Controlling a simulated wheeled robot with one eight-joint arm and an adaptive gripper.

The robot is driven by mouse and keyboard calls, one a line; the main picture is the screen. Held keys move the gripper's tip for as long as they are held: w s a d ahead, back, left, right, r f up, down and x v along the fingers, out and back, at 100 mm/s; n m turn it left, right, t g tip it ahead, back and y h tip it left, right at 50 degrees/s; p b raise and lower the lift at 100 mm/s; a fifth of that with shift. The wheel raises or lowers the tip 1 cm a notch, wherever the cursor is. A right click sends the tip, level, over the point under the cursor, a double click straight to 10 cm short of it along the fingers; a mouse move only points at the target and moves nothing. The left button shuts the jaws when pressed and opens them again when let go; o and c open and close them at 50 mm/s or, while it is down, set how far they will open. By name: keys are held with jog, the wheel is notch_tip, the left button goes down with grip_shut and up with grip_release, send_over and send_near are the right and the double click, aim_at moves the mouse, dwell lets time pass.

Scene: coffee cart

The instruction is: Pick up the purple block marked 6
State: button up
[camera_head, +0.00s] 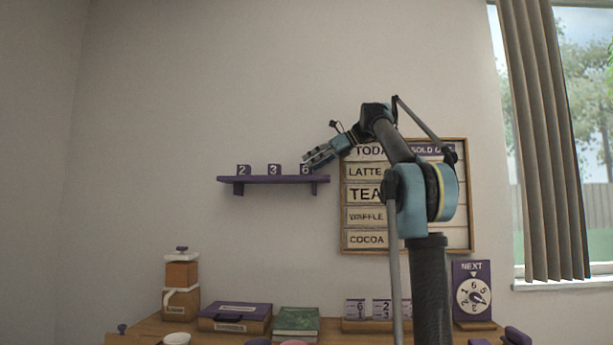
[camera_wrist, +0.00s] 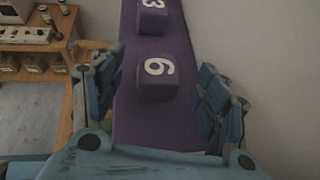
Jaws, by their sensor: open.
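The purple block marked 6 (camera_head: 305,170) stands at the right end of the purple wall shelf (camera_head: 262,180) in the head view. It also shows in the wrist view (camera_wrist: 157,78), upright on the shelf with its white 6 on top. My gripper (camera_head: 312,158) is above and beside this block in the head view. In the wrist view my gripper (camera_wrist: 160,88) has its fingers spread wide, one on each side of the shelf, with the 6 block between them and apart from both. The gripper is open and holds nothing.
The block marked 3 (camera_head: 273,170) and the block marked 2 (camera_head: 243,170) stand left on the same shelf. The menu board (camera_head: 357,245) hangs on the wall just right of the shelf. Below, the wooden counter (camera_head: 146,328) carries boxes and a number dial (camera_head: 473,297).

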jog(key=x, duration=0.3)
jog(key=shift+a+f, duration=0.15)
jog(key=shift+a, duration=0.1)
jog(key=shift+c, duration=0.6)
jog(key=c, duration=1.2)
